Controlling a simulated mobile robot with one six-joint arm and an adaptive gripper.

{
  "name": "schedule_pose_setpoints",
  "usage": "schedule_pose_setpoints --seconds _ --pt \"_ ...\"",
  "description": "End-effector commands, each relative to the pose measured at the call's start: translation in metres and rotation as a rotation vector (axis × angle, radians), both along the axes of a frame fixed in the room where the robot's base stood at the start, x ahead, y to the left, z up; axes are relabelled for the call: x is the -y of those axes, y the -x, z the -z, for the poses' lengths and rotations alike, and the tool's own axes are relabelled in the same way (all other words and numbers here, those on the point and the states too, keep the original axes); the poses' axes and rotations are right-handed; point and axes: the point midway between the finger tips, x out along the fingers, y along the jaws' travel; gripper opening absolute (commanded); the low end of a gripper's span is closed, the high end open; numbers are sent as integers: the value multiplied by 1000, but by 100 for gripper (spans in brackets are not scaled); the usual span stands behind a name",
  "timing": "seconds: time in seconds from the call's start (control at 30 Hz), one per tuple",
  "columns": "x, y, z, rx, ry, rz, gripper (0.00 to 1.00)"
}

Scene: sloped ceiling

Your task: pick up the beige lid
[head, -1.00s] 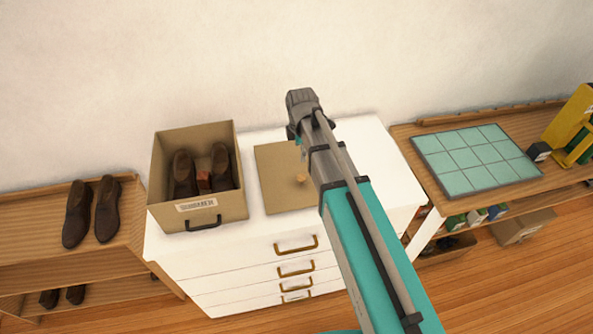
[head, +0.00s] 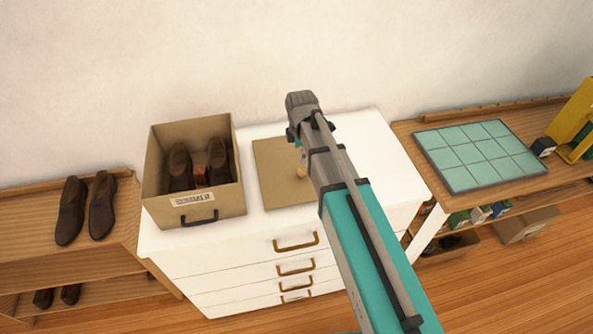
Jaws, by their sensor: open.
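The beige lid (head: 280,175) is a flat square panel lying on top of the white drawer cabinet (head: 370,150), just right of the open box. A small round wooden knob (head: 301,173) shows near its right side. My arm crosses in front and hides the lid's right part. The end of my arm, with my gripper (head: 296,138), is above the lid's back right area. The gripper's fingers are mostly hidden behind the arm, and I see nothing held.
An open beige box (head: 208,206) with brown shoes (head: 180,167) stands left of the lid. More shoes (head: 101,204) sit on a wooden shelf at left. A tiled teal panel (head: 478,155) lies on the right-hand bench. The cabinet top right of my arm is clear.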

Motion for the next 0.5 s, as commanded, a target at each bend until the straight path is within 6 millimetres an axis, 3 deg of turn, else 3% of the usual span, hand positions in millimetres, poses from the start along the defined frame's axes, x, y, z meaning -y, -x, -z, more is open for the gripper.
schedule_pose_setpoints --seconds 0.5 --pt "0 0 42 0 0 -1 88"
